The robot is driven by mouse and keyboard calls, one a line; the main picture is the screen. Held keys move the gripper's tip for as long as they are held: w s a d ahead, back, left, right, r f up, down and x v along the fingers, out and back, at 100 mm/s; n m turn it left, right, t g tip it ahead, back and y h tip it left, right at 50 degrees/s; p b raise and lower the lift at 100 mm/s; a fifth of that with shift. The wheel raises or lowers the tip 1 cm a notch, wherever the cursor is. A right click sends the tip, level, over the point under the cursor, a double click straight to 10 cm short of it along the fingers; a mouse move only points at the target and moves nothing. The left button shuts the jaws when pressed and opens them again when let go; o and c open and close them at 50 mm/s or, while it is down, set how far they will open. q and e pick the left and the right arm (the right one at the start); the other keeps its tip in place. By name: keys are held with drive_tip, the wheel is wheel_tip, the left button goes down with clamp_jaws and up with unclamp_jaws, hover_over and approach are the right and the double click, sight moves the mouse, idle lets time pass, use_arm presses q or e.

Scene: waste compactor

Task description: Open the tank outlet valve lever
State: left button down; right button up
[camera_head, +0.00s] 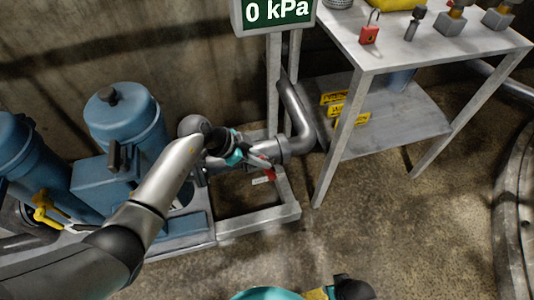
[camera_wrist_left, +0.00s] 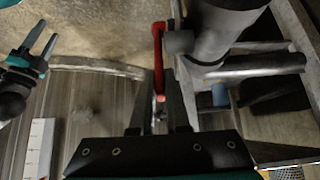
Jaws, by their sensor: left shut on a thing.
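The red outlet valve lever (camera_head: 270,174) sits on the grey pipe (camera_head: 297,148) low by the wall. In the left wrist view the red lever (camera_wrist_left: 158,60) runs down towards the space between my left gripper's fingers (camera_wrist_left: 160,118). In the head view my left gripper (camera_head: 259,160) is at the lever, shut on it, and hides part of the valve. My right gripper (camera_wrist_left: 43,42) shows at the left of the left wrist view, its two fingers apart and nothing between them.
A grey steel table (camera_head: 385,55) with a red padlock (camera_head: 370,30) stands right of the pipe. Yellow signs (camera_head: 345,110) lie on its lower shelf. Blue tanks (camera_head: 125,120) stand left. A display (camera_head: 275,14) reads 0 kPa. The floor in front is largely clear.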

use_arm(q)
drive_tip(key=shift+s+a+f+h, duration=0.2)
drive_tip(key=shift+a+f+h, duration=0.1)
drive_tip(key=shift+a, duration=0.15)
drive_tip(key=c, duration=0.9)
unclamp_jaws()
drive_tip(key=shift+r, duration=0.1)
